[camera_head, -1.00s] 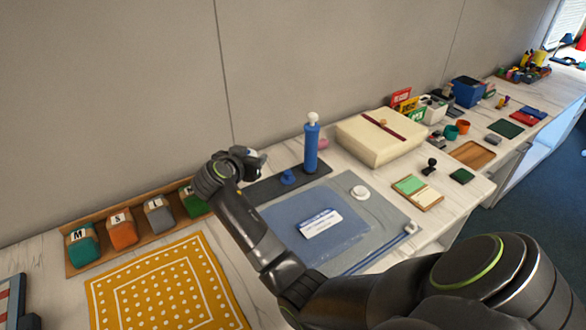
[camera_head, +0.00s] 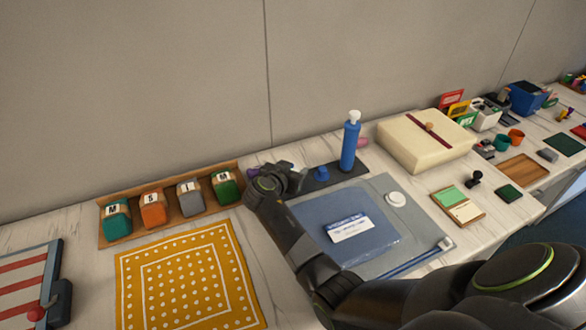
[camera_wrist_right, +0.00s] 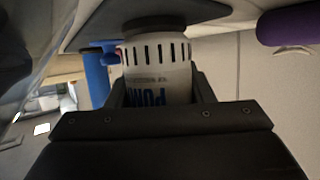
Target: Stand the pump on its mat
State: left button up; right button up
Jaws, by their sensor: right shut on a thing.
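The pump (camera_wrist_right: 155,65) is a white ribbed cylinder with blue lettering, a dark end and a small red part on its side. In the right wrist view it sits between the fingers of my right gripper (camera_wrist_right: 160,92), which is shut on it. The lettering appears upside down there. In the head view my right gripper (camera_head: 290,176) is at the left end of a dark grey strip mat (camera_head: 322,184) and mostly hides the pump. The pump's dark end is close to a dark flat surface; I cannot tell if they touch. My left gripper is not in view.
A tall blue bottle with a white top (camera_head: 350,142) and a small blue piece (camera_head: 321,172) stand on the dark strip. A blue-grey pad (camera_head: 400,215) lies in front. Lettered blocks (camera_head: 153,210) sit left. A purple object (camera_wrist_right: 288,24) is near the gripper.

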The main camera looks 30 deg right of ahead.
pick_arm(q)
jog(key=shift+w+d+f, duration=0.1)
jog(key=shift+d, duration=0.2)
pick_arm(e)
jog(key=o, duration=1.1)
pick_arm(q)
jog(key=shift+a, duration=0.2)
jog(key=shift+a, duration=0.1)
